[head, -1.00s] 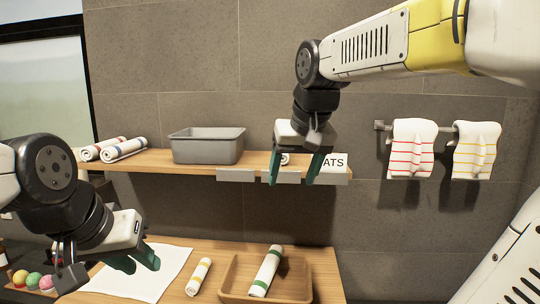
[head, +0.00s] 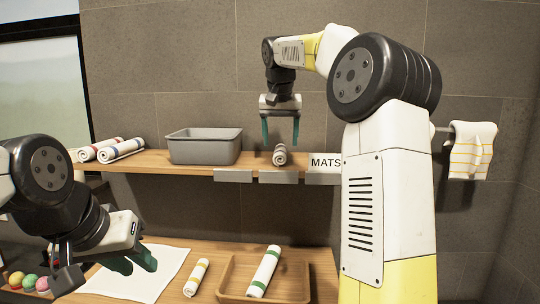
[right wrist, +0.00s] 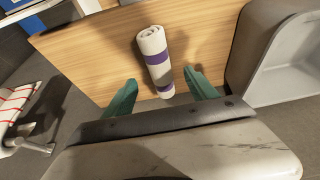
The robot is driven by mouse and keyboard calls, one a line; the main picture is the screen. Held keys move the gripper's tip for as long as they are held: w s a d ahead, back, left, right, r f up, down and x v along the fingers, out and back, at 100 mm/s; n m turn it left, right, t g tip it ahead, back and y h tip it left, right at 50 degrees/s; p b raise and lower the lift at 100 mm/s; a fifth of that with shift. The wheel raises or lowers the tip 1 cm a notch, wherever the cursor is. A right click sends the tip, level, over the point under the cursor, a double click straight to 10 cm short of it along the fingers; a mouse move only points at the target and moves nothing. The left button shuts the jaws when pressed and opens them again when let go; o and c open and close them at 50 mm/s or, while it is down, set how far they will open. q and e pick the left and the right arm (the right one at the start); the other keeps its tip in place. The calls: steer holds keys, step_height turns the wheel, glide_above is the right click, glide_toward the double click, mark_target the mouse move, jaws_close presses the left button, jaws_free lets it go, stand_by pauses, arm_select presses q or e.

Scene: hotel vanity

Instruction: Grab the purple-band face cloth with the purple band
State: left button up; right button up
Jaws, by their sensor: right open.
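The purple-band face cloth (right wrist: 155,58) is a rolled white cloth with purple bands, lying on the wooden shelf in the right wrist view. In the head view the same roll (head: 280,154) shows end-on on the shelf, right of the grey bin. My right gripper (head: 281,138) is open above it, fingers pointing down. In the right wrist view the fingertips (right wrist: 160,88) are on either side of the roll's near end, apart from it. My left gripper (head: 138,262) hangs over the lower counter at left with nothing visible between its fingers.
A grey bin (head: 205,147) stands left of the cloth, with two rolled towels (head: 110,150) further left. A MATS label (head: 326,162) is at right. Below, a wooden tray (head: 294,270) holds a green-band roll (head: 265,271); a yellow-band roll (head: 197,277) lies beside it. A striped towel (head: 472,150) hangs right.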

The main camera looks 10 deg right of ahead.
mark_target(281, 147)
steer(key=x, duration=0.4)
steer(key=c, duration=1.4)
steer(key=shift+c, duration=0.2)
